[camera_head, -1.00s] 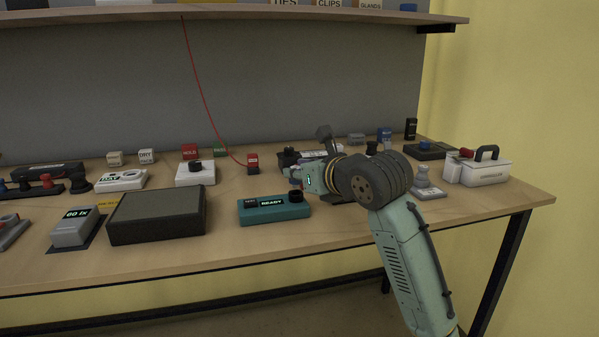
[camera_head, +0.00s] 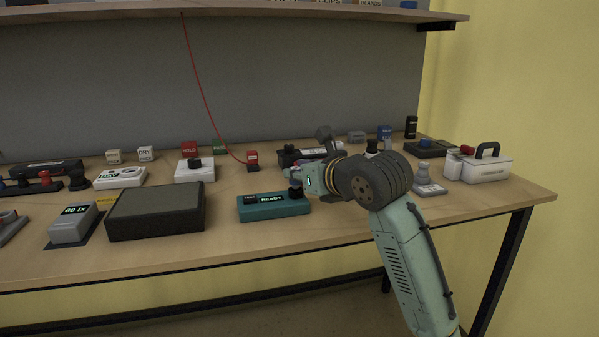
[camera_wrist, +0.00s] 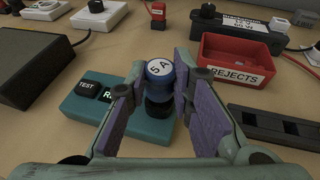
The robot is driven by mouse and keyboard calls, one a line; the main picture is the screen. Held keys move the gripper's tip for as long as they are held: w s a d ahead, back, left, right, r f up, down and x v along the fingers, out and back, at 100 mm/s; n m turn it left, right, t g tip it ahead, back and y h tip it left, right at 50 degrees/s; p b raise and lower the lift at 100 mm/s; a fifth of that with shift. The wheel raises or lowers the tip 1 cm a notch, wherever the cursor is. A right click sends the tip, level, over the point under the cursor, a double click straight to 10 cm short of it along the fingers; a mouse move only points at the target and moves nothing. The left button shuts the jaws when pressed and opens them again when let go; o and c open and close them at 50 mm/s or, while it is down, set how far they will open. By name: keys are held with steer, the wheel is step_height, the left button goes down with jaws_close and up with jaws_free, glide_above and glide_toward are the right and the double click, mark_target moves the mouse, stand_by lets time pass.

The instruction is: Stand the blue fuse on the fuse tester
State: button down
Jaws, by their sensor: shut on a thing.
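The fuse tester (camera_head: 273,207) is a teal box with a READY display, near the table's front. It also shows in the wrist view (camera_wrist: 85,103), with a round black socket (camera_wrist: 158,113) at its right end. Whether the fuse's lower end touches the socket is hidden. In the head view my gripper (camera_head: 300,183) is at the tester's right end, and the fuse is mostly hidden there.
A red REJECTS bin (camera_wrist: 235,60) stands just right of my gripper, with a black slotted block (camera_wrist: 275,130) in front of it. A dark flat box (camera_head: 155,212) lies left of the tester. A small red block (camera_head: 252,159) with a red cord sits behind.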

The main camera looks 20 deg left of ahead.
steer(key=shift+f+b, duration=0.3)
steer(key=shift+f, duration=0.2)
steer(key=c, duration=1.3)
jaws_free()
steer(key=shift+d, duration=0.1)
steer(key=shift+v, duration=3.95)
